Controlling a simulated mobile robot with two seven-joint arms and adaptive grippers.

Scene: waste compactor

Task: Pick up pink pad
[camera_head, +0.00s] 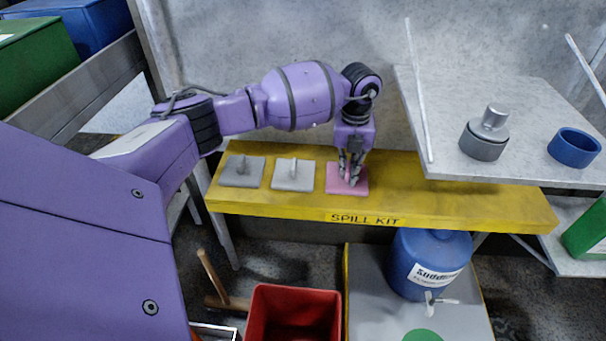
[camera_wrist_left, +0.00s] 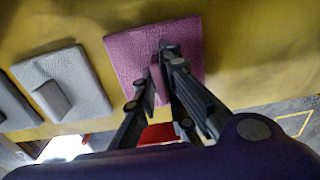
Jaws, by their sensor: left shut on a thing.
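The pink pad (camera_head: 333,185) lies on the yellow shelf (camera_head: 450,203) marked "SPILL KIT", at the right end of a row of pads. It also shows in the left wrist view (camera_wrist_left: 126,46), with a raised tab in its middle. My left gripper (camera_head: 350,178) points down over the pad. Its fingers are closed on the pad's tab, and they hide part of it in the left wrist view (camera_wrist_left: 162,85). The pad appears flat on the shelf. My right gripper is not in view.
A light grey pad (camera_head: 285,181) and a dark grey pad (camera_head: 238,177) lie to the left. A grey raised panel (camera_head: 540,100) holds a metal weight (camera_head: 484,146) and a blue ring (camera_head: 574,149) at right. A red bin (camera_head: 292,295) and a blue drum (camera_head: 405,265) stand below.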

